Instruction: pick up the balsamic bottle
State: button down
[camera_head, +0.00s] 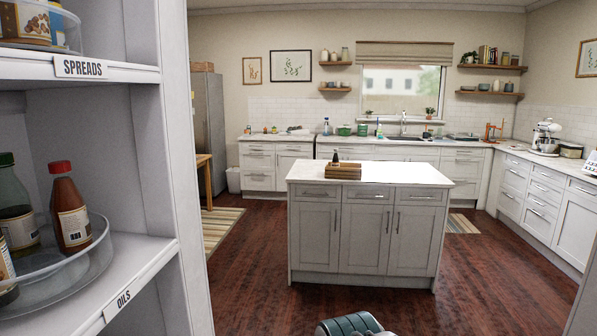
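No label reading balsamic is legible. A clear round turntable (92,262) on the shelf marked OILS at left holds several bottles. One is a red-brown bottle with a red cap (70,212), upright near its right rim. Left of it stands a dark green bottle with a dark cap (17,215). Another bottle (5,270) is cut off by the left edge. A small dark bottle top (335,157) shows at a wooden box (343,172) on the island. I cannot tell which is the balsamic bottle. My gripper is not in view; a rounded grey-green part shows at the bottom edge.
The upper shelf, marked SPREADS (82,68), and the shelf unit's upright (183,180) bound the turntable. A white island (368,220) stands in the middle, with counters (400,142) behind and at right. Open wooden floor (245,285) lies in front of the island.

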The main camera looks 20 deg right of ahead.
aim_at(335, 163)
jog(key=k, duration=0.6)
jog(key=z, duration=0.15)
jog(key=i, duration=3)
jog(key=z, duration=0.4)
jog(key=i, duration=1.55)
jog(key=z, duration=0.2)
jog(key=i, duration=1.45)
jog(key=z, duration=0.05)
